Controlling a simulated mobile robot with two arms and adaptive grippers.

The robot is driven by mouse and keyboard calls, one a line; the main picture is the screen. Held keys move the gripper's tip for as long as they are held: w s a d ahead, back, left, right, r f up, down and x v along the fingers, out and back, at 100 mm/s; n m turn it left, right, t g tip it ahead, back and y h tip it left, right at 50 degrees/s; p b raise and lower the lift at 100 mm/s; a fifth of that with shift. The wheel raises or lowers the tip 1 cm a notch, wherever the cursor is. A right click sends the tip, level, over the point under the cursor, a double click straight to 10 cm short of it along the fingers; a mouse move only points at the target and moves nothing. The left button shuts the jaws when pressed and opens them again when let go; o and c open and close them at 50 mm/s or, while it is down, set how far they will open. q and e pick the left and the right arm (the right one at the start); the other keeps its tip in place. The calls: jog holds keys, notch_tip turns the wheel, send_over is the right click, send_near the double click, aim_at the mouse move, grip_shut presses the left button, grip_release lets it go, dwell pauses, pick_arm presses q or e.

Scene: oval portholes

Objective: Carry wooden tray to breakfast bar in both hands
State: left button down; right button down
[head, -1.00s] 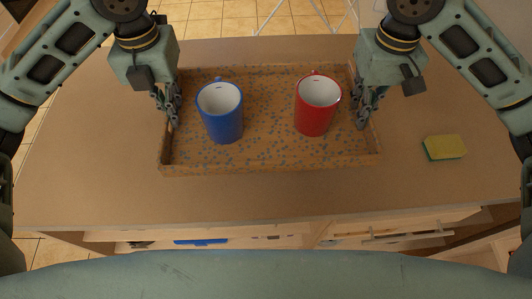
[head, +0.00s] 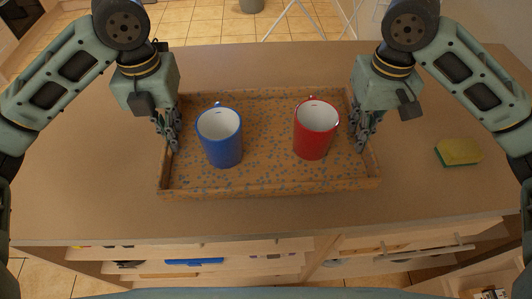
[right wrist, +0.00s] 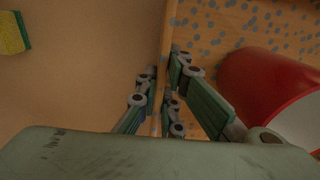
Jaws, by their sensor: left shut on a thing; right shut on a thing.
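The wooden tray (head: 270,189) is brown with blue-grey speckles and low walls. It is over the counter in the head view; I cannot tell whether it touches the top. A blue mug (head: 220,142) and a red mug (head: 313,138) stand upright in it. My left gripper (head: 172,141) is shut on the tray's left wall. My right gripper (head: 363,138) is shut on the right wall. In the right wrist view, the fingers (right wrist: 160,105) straddle the tray wall (right wrist: 168,45), with the red mug (right wrist: 270,90) close beside them.
A yellow and green sponge (head: 458,152) lies on the counter (head: 85,150) right of the tray. Drawers (head: 190,262) show below the front edge. Tiled floor (head: 215,25) and a grey bin (head: 251,5) show beyond the counter.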

pick_arm(q)
jog(key=shift+f, duration=0.15)
pick_arm(e)
jog(key=shift+f, duration=0.15)
